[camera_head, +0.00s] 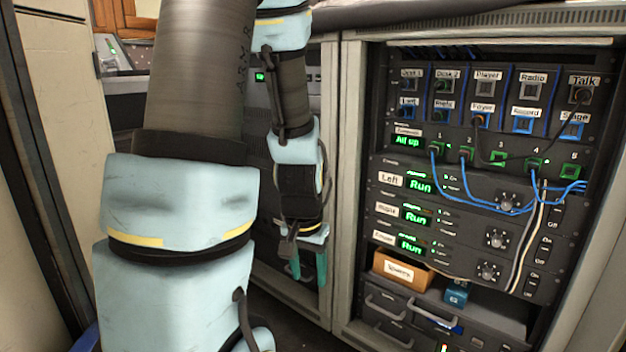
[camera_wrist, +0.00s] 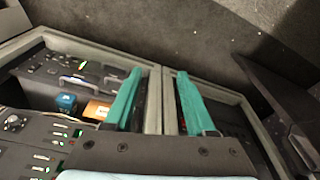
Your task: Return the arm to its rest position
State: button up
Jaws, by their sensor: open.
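My gripper (camera_head: 308,266) hangs from my arm left of the right rack, with its two teal fingers pointing down. In the wrist view the gripper (camera_wrist: 156,98) shows its teal fingers spread apart with nothing between them. Past the fingers the wrist view shows the grey frame between the two racks. The head view shows my arm folded in front of the left rack (camera_head: 262,150), hiding much of it. I see no contact between the fingers and the racks, but the exact gap is hard to tell.
The right rack (camera_head: 350,200) holds labelled patch panels, blue cables and several green displays. A cardboard box (camera_head: 402,270) and a small blue box (camera_head: 456,292) sit low in it. A pale panel (camera_head: 60,120) stands at the left. Dark floor (camera_wrist: 185,30) is open beyond the racks.

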jog(key=s+a+r+n, duration=0.2)
jog(key=a+r+n, duration=0.1)
jog(key=a+r, duration=0.3)
notch_tip(320, 180, up, 38)
jog(key=p, duration=3.8)
jog(key=shift+f+p, duration=0.2)
jog(key=shift+p, duration=0.1)
jog(key=shift+s+d, duration=0.1)
